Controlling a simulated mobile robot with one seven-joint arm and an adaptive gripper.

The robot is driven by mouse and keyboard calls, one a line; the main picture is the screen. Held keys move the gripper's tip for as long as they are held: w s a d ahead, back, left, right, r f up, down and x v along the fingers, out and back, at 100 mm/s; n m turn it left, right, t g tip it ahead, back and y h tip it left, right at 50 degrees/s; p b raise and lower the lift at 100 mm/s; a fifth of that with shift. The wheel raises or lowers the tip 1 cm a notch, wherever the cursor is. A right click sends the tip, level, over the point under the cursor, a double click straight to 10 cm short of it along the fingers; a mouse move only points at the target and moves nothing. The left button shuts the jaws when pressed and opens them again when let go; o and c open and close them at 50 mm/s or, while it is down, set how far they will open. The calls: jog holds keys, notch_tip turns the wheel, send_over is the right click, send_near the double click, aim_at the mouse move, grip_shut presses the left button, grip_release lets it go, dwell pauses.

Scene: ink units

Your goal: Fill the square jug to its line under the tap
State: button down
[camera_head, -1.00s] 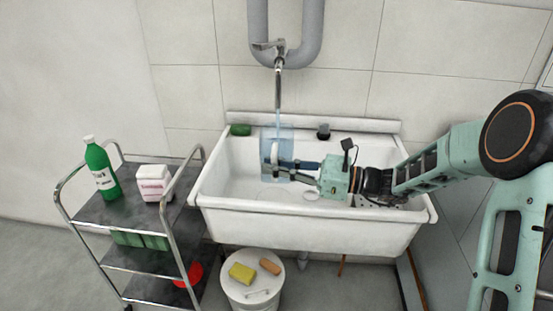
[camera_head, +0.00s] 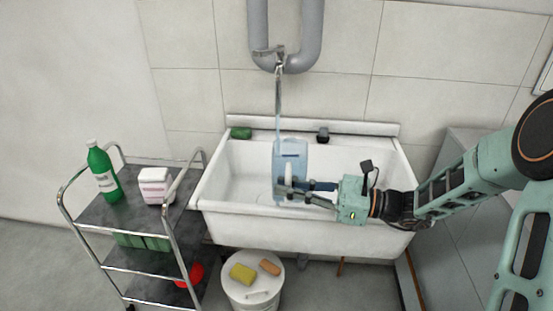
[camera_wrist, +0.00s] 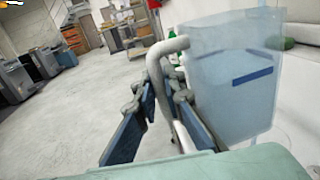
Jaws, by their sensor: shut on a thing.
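The square jug (camera_head: 290,175) is clear and bluish, with a dark blue line mark on its side that also shows in the wrist view (camera_wrist: 252,77). My gripper (camera_head: 284,190) is shut on the jug's pale handle (camera_wrist: 157,68) and holds the jug over the front part of the sink. The tap (camera_head: 278,85) is on the wall above. A thin bluish stream runs down from it to the jug's top left corner; I cannot tell whether it enters the jug or passes behind. The water level inside is not clear to me.
The white sink (camera_head: 235,218) has a green sponge (camera_head: 241,133) and a dark item (camera_head: 322,134) on its back ledge. A trolley (camera_head: 130,215) with a green bottle (camera_head: 102,172) and a white box (camera_head: 155,186) stands left. A lidded bucket (camera_head: 253,290) is in front.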

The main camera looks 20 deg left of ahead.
jog(key=shift+s+d, duration=0.3)
jog(key=s+d+r+p, duration=0.5)
jog(key=s+d+p, duration=0.1)
jog(key=d, duration=0.1)
jog(key=shift+s+d+p, duration=0.15)
jog(key=shift+s+p, duration=0.15)
jog(key=shift+s, duration=0.1)
